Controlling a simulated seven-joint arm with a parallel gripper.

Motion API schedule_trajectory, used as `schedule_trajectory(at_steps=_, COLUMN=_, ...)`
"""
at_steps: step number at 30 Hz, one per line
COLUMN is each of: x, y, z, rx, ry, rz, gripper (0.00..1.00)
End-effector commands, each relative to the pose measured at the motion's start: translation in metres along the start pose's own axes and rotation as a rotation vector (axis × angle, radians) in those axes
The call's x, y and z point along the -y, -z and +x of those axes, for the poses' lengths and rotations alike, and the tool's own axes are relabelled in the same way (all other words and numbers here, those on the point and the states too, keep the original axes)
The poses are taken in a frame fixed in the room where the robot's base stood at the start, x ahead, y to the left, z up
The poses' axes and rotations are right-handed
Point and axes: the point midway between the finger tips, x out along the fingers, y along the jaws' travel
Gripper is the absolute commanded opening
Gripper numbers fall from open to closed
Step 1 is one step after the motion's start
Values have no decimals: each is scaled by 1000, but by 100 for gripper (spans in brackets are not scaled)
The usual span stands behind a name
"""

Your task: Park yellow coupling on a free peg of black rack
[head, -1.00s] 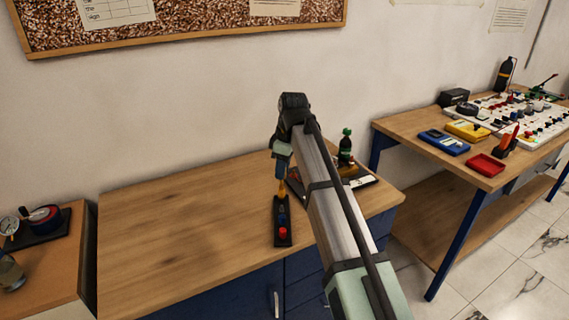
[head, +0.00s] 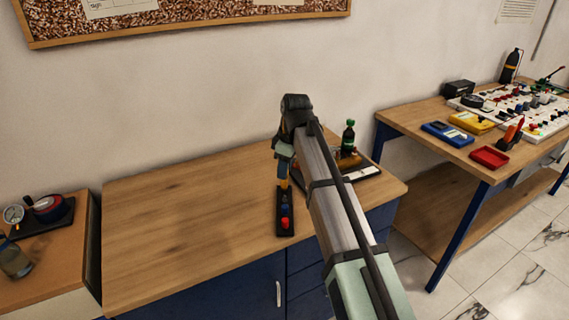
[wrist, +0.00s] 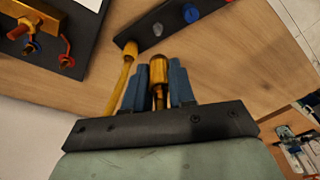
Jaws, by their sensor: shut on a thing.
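The yellow coupling (wrist: 151,66) is a brass-yellow cylinder between the two blue fingers of my gripper (wrist: 159,88), which is shut on it. A yellow hose (wrist: 118,85) curves beside the left finger, with its upper end over the near end of the black rack (wrist: 134,37). The rack carries a grey peg (wrist: 157,29), a blue cap (wrist: 191,13) and a red cap farther along. In the head view my gripper (head: 283,168) is at the far end of the rack (head: 286,231). Whether the coupling touches a peg cannot be told.
A dark tray with a gold fitting (wrist: 36,18) and small red and blue parts lies beside the rack. A green-capped bottle (head: 348,139) stands behind my arm. The wooden worktop (head: 190,225) left of the rack is clear.

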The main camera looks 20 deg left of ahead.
Motion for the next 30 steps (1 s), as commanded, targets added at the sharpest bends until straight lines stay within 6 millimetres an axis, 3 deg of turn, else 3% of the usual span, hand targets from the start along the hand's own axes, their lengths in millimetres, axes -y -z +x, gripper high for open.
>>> schedule_trajectory(at_steps=30, x=0, y=-9, z=58, rx=0, ry=0, rz=0, gripper=0)
